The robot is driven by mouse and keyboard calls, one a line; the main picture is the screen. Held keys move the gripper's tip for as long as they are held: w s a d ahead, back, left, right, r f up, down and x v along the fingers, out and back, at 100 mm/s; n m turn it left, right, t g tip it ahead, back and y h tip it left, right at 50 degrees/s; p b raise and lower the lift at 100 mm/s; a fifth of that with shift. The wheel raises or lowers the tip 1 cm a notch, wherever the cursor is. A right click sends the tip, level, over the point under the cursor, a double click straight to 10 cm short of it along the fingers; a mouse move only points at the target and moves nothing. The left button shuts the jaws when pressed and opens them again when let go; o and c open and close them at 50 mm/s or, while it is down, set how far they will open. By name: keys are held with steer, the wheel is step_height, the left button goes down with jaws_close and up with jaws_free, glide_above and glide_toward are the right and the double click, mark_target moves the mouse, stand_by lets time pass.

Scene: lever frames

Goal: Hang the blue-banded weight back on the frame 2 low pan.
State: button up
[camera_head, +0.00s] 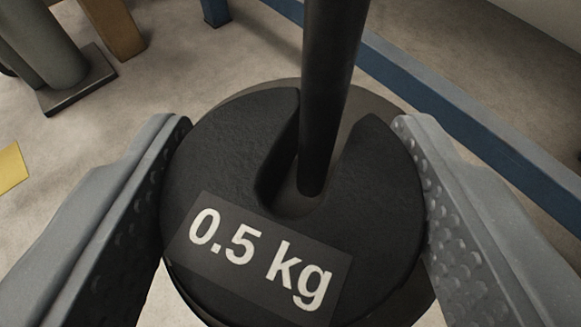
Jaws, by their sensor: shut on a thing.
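A black slotted disc weight (228,155) with a label reading "0.5 kg" (260,258) fills the middle of the view. No blue band shows on the part I see. My gripper (290,125) is shut on the weight, with one ridged finger pressed to its left side and one to its right. A dark upright rod (330,90) runs down into the weight's slot. A grey-brown round plate (378,103), apparently the pan, shows behind and below the weight's edge. Whether the weight touches it is hidden.
A blue beam (470,125) runs diagonally along the floor at right. A grey cylinder on a dark base (78,78) is at upper left. A yellow patch (10,166) lies at the left edge.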

steer(key=shift+w+d, duration=0.4)
steer(key=shift+w, duration=0.35)
stand_by(0.5)
steer(key=shift+f, duration=0.3)
stand_by(0.6)
steer(key=o, duration=1.2)
steer(key=shift+s, duration=0.1)
steer(key=shift+p+v, duration=2.2)
steer(key=shift+v, duration=1.25)
